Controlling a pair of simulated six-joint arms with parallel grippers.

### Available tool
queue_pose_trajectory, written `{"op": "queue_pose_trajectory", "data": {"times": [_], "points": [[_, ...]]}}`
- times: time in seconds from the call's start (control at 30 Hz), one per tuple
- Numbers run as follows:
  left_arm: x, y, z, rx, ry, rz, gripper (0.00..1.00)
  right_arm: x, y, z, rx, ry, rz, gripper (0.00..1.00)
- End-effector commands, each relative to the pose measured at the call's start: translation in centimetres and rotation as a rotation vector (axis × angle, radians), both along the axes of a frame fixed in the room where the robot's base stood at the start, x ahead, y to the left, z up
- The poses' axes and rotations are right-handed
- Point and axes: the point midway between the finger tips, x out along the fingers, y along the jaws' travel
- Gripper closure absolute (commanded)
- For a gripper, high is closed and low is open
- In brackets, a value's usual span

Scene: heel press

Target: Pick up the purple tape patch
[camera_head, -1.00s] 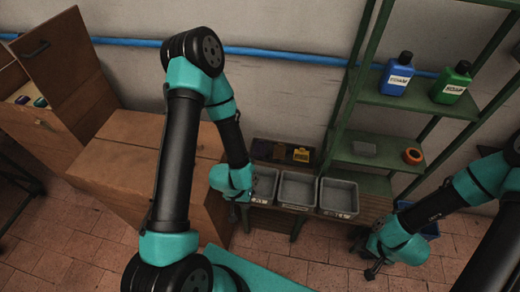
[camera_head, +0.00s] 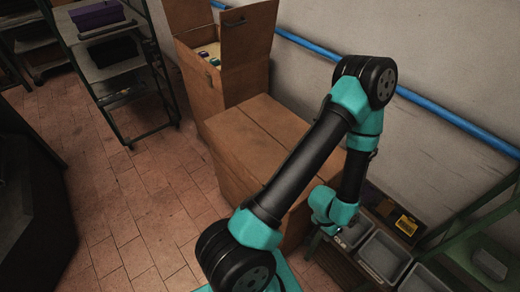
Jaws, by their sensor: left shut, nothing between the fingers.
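I cannot make out a purple tape patch for certain. A dark purplish piece (camera_head: 374,196) shows in the dark rack behind the grey bins, beside a yellow piece (camera_head: 406,224), but it is too small and dim to identify. My left gripper (camera_head: 316,244) is shut and empty, pointing down near the left end of the bins, in front of that rack. Its fingertips are small and dark here. My right gripper is out of view.
Grey bins (camera_head: 384,257) stand on a bench at the lower right. A wooden crate (camera_head: 262,140) is behind my left arm, with an open-lidded wooden box (camera_head: 232,88) beyond it. A purple box (camera_head: 97,14) sits on the far-left shelf. The tiled floor at left is clear.

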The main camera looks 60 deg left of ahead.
Motion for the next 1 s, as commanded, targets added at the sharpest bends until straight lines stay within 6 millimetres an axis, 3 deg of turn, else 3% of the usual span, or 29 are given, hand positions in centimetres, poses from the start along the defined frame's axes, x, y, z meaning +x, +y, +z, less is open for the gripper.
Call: {"op": "queue_pose_trajectory", "data": {"times": [0.33,0.73,1.0], "points": [[0.0,0.0,0.0,0.0,0.0,0.0,1.0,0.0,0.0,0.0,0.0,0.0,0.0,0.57],[0.0,0.0,0.0,0.0,0.0,0.0,0.63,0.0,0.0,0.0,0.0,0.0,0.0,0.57],[0.19,0.09,-0.05,-0.001,-0.002,-0.003,0.62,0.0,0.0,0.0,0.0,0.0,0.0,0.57]]}}
